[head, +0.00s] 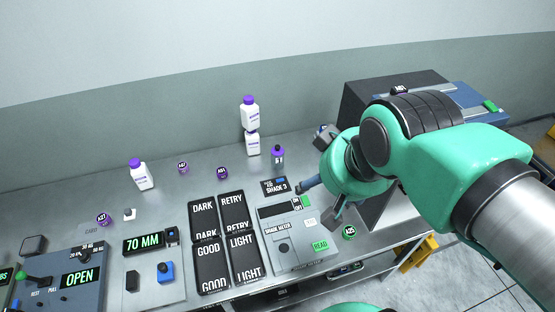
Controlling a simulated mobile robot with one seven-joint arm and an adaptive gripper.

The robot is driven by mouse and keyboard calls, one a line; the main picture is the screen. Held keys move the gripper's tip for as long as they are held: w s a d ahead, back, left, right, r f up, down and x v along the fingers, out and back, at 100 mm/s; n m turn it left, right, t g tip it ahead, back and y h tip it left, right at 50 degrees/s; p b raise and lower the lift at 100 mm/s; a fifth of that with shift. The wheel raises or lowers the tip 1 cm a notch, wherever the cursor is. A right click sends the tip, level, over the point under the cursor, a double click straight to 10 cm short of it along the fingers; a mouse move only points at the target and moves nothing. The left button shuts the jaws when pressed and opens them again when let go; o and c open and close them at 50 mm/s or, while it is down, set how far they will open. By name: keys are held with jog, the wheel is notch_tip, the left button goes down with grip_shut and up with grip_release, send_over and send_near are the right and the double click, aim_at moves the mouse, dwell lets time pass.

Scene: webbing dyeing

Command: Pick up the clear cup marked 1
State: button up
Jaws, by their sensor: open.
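I cannot make out a clear cup marked 1 in the head view; my arm hides part of the table's right side. A small bottle with a purple top (277,156) carries a dark label that is too small to read surely. My gripper (321,204) is open, its fingers spread above the right edge of the shade meter (275,235). Nothing shows between the fingers.
White bottles with purple caps (142,175) stand at the back, two of them stacked (250,112). Black sorting plates (208,262) lie left of the meter. A dark box (365,100) stands behind my arm. Bare metal (75,205) shows at the left.

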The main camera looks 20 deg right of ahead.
jog(key=shift+w+r, duration=0.1)
jog(key=w+d+f+n+g+p, duration=0.1)
jog(key=w+f+g+p, duration=0.1)
jog(key=w, duration=1.1)
jog(key=w+d+f+g+p, duration=0.1)
jog(key=w+p, duration=0.1)
jog(key=w, duration=1.2)
jog(key=w+f+g+p, duration=0.1)
jog(key=w+f, duration=0.5)
jog(key=f, duration=0.2)
jog(key=w+d+f+n, duration=0.1)
jog(key=w+f, duration=0.4)
jog(key=f, duration=0.2)
jog(key=w+d+f+g+p, duration=0.1)
jog(key=w+f, duration=0.5)
jog(key=f, duration=0.2)
jog(key=shift+w+f+n+g+p, duration=0.3)
jog(key=shift+w+f, duration=0.25)
jog(key=shift+f, duration=0.4)
jog(key=shift+f, duration=0.1)
